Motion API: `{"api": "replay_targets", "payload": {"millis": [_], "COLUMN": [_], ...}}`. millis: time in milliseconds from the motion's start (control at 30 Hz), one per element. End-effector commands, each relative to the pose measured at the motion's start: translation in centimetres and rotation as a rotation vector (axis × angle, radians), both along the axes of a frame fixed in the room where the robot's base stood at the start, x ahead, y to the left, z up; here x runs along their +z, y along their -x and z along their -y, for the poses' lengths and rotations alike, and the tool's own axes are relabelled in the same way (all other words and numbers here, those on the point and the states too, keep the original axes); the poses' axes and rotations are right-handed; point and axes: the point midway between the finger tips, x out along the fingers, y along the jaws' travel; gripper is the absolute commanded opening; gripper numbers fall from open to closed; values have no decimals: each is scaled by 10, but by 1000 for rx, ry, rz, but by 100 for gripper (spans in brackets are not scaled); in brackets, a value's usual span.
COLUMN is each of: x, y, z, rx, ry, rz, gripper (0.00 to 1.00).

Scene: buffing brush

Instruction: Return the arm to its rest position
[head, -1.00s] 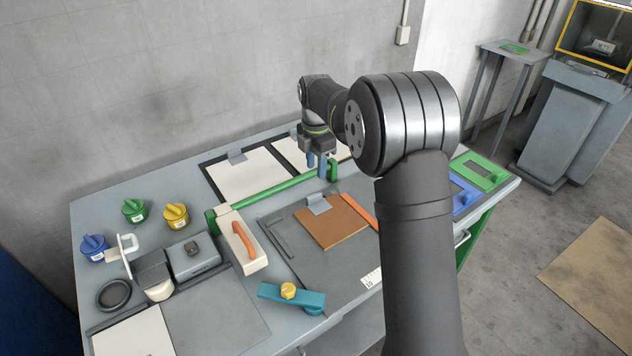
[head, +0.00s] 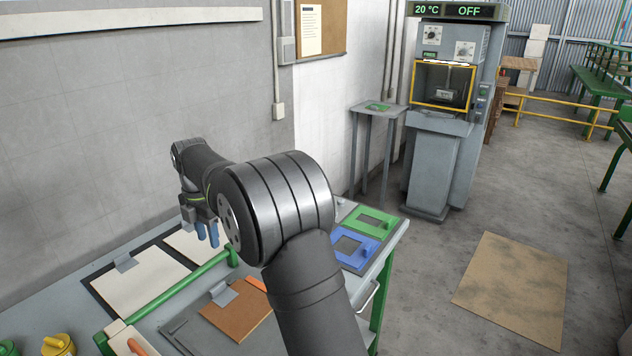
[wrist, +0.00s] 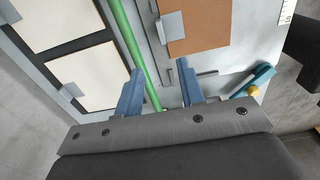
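My gripper (head: 208,234) hangs above the far part of the grey workbench (head: 52,312), pointing down. In the wrist view its two blue fingers (wrist: 158,82) stand apart with nothing between them. The green bar (wrist: 134,52) runs below the fingers, with a clear gap in height. The buffing brush cannot be told apart in these views. My upper arm hides part of the bench's middle and right side.
Cream panels (head: 142,280) and a brown board (head: 236,312) lie on the bench. Green (head: 368,222) and blue (head: 354,251) frames sit at its right end. A teal bar with a yellow knob (wrist: 254,90) shows in the wrist view. A grey machine (head: 440,110) stands beyond open floor.

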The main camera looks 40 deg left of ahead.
Motion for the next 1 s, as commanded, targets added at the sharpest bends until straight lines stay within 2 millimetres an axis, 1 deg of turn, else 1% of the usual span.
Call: {"api": "replay_targets", "payload": {"millis": [167,600,700,800,1000], "x": [-29,-118,-134,-148,-162], "y": [0,0,0,0,0], "z": [1,1,1,1,0], "rx": [0,0,0,0,0], "ry": [4,5,3,3,2], "rz": [-1,-2,-1,-1,-1], "gripper": [36,36,36,36,36]}}
